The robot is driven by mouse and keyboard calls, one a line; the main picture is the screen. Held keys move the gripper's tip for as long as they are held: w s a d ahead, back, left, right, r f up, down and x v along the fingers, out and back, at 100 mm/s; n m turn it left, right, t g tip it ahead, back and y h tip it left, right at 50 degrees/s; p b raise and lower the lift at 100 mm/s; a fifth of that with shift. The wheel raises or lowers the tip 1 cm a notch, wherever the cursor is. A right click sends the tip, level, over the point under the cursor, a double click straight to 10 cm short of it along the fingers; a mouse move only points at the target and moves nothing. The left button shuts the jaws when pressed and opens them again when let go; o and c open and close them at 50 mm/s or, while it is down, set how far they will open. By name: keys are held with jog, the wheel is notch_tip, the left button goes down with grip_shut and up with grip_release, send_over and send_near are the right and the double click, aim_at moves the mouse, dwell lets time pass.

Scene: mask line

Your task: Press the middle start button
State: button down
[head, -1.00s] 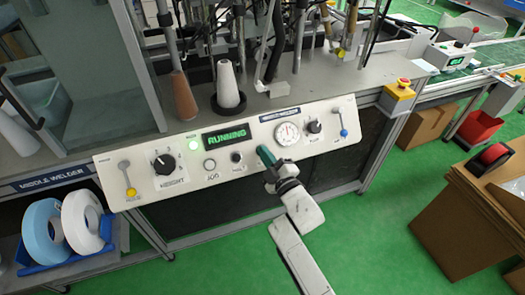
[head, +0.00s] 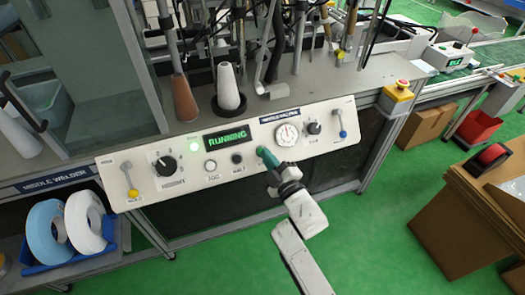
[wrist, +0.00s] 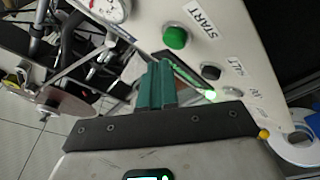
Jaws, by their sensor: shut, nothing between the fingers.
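The middle welder's white control panel (head: 150,190) spans the front of the machine. Its display (head: 227,138) reads RUNNING in green, and a green lamp (head: 194,146) is lit. In the wrist view the round green start button (wrist: 174,37) sits beside a START label (wrist: 203,21). In the head view the fingers largely cover the button's place.
A gauge (head: 287,134), a black button (head: 236,158), a white button (head: 210,166), a knob (head: 165,166) and two levers share the panel. Spools stand on the ledge above. An emergency stop box (head: 397,95) is at the right corner. Green floor (head: 370,230) is clear in front.

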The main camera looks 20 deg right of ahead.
jog(key=s+r+p, duration=0.2)
jog(key=s+r, duration=0.1)
jog(key=shift+s, duration=0.15)
jog(key=shift+f, duration=0.1)
dwell(0.9)
jog(key=s+d+f+m+g+h, duration=0.2)
jog(key=s+d+f+m+g, duration=0.25)
jog(key=s, duration=0.25)
jog(key=s+d+f+m+g+h, duration=0.2)
jog(key=s+d+f+m+g, duration=0.25)
jog(key=s, duration=0.25)
jog(key=s+a+m+g+y, duration=0.1)
jog(key=s+m+g, duration=0.2)
jog(key=s, duration=1.9)
jog(key=g, duration=0.5)
jog(key=shift+r+m+g, duration=0.35)
jog(key=shift+m+g, duration=0.05)
